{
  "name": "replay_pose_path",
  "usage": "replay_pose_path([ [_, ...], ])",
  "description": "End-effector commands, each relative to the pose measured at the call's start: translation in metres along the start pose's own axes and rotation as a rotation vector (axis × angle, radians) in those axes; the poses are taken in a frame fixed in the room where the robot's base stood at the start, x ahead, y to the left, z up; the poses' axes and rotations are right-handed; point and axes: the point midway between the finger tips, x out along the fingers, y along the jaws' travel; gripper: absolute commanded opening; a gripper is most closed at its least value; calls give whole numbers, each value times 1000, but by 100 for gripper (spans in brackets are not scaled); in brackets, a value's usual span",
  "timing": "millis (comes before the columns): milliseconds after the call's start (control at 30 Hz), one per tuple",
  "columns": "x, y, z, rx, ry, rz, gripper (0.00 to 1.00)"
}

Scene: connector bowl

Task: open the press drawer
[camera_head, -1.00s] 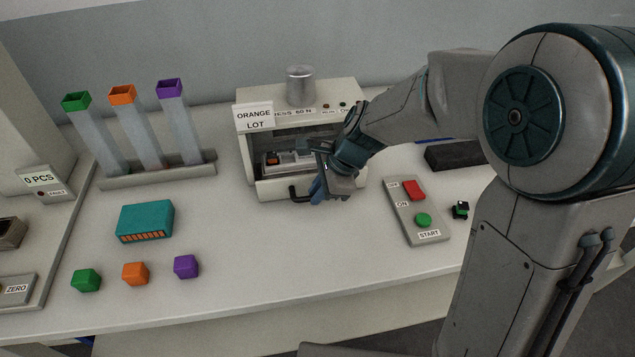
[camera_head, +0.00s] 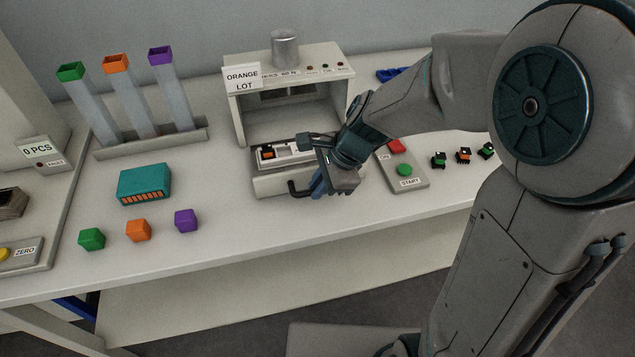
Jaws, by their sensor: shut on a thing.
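The press (camera_head: 242,118) stands at the back middle of the bench, with a sign "ORANGE LOT" on its upper left front. Its drawer (camera_head: 270,185) is pulled out toward the front edge. A light tray with a small orange and black part (camera_head: 267,152) shows in it. The drawer has a dark handle (camera_head: 294,188). My gripper (camera_head: 319,186) is at the right end of the handle and shut on it. My wrist hides the drawer's right side and the fingers' exact contact.
A control panel (camera_head: 418,183) with red and green buttons lies right of my gripper. Several small connectors (camera_head: 463,155) sit farther right. A teal box (camera_head: 145,184) and green, orange and purple cubes (camera_head: 138,230) lie left. The bench in front of the drawer is clear.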

Motion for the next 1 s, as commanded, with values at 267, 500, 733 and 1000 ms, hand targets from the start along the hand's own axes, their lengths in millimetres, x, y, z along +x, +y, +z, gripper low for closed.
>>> replay_pose_path([
  [267,-1,0,0,2,-2,-1,34],
  [500,-2,-1,0,2,-1,-2,34],
  [733,-32,-1,1,0,1,-6,34],
  [1000,-94,-2,1,-2,0,-6,34],
])
